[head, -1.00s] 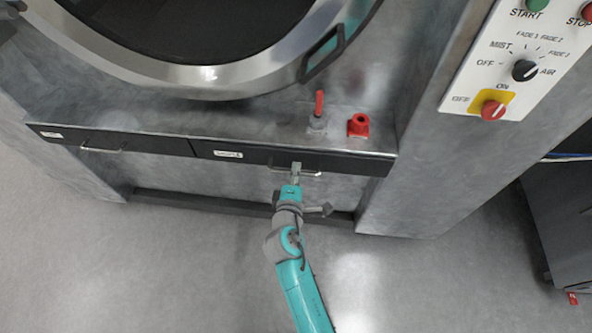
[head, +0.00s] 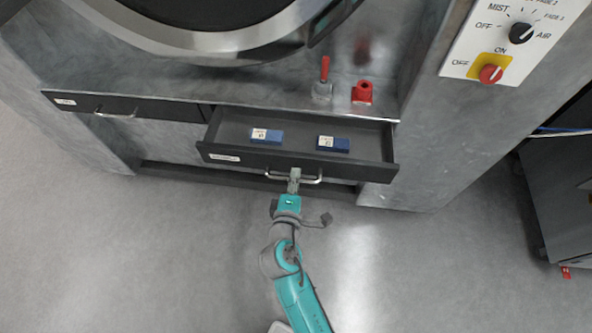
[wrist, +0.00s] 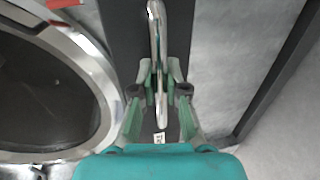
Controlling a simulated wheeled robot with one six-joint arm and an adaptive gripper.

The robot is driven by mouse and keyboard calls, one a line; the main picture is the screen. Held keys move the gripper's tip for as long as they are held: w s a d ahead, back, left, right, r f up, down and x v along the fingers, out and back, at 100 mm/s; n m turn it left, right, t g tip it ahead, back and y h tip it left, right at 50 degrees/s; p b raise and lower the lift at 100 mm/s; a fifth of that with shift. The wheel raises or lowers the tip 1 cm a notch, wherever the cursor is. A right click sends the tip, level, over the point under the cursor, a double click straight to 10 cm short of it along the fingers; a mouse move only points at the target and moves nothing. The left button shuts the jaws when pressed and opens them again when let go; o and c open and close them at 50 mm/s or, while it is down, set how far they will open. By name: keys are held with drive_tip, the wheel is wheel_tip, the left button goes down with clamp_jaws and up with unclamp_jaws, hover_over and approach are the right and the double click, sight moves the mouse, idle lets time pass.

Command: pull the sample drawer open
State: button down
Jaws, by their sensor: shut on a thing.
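The sample drawer (head: 300,163) is the right one of two dark drawers under the washer's ledge, and it stands part way out. Two blue boxes with white labels lie inside it, a left one (head: 272,137) and a right one (head: 338,145). My gripper (head: 294,177) is shut on the metal handle (head: 310,181) on the drawer's front. In the wrist view the handle (wrist: 155,25) runs between the two fingers of my gripper (wrist: 161,85). The part of the handle between the fingers is partly hidden.
The left drawer (head: 150,108) is closed. A red-handled valve (head: 323,78) and a red fitting (head: 362,93) stand on the ledge above. A control panel (head: 505,40) is at upper right, a dark cabinet (head: 560,170) at right. The floor in front is free.

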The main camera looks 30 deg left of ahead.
drive_tip(key=c, duration=1.2)
unclamp_jaws()
drive_tip(key=v, duration=1.2)
